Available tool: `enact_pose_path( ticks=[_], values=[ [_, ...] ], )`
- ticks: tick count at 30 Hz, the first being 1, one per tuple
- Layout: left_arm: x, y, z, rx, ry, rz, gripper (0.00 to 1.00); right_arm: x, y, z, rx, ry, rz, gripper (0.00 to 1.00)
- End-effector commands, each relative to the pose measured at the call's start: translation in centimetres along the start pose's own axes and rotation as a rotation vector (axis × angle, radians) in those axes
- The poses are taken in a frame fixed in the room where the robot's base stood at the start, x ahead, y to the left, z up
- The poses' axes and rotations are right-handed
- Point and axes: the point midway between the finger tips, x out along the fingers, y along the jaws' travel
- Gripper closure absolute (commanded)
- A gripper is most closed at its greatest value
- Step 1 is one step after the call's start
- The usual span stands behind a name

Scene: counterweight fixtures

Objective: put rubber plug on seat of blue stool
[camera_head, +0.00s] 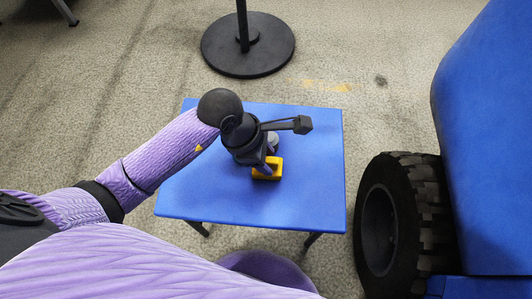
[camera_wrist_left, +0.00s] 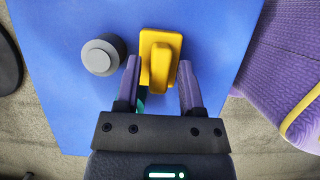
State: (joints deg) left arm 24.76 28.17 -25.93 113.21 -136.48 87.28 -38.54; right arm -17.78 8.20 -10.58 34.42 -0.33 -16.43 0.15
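The blue stool (camera_head: 210,192) stands in front of me with a flat square seat, which also fills much of the left wrist view (camera_wrist_left: 70,110). A grey stepped cylinder that looks like the rubber plug (camera_wrist_left: 103,55) rests upright on the seat; in the head view only part of it (camera_head: 273,140) shows behind my gripper. A yellow block with a raised bar (camera_wrist_left: 160,62) is also on the seat (camera_head: 274,170). My left gripper (camera_wrist_left: 158,88) is open above the seat, its purple fingers on either side of the yellow bar, with gaps. My right gripper is out of view.
A black round stand base (camera_head: 248,45) is on the floor beyond the stool. A black tyre (camera_head: 400,220) and a large blue panel (camera_head: 490,120) stand close at the right. The seat's left and front parts are clear.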

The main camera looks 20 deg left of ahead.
Motion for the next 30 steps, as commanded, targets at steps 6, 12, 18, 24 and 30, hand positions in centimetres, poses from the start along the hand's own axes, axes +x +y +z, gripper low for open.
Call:
enact_pose_path(
  ticks=[6,12,18,24,30],
  values=[
    [0.0,0.0,0.0,0.000,0.000,0.000,0.39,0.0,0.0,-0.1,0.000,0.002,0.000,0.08],
    [-1.7,0.1,0.3,0.001,-0.001,0.006,0.39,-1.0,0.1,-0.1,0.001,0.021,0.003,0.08],
    [-7.9,0.1,0.5,0.004,0.000,0.011,0.39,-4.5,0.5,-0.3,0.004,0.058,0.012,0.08],
    [-11.8,0.1,0.3,0.002,0.000,0.006,0.39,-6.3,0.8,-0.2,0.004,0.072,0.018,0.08],
    [-12.4,0.0,0.1,0.000,-0.001,0.000,0.39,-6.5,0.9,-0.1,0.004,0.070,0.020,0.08]
  ],
)
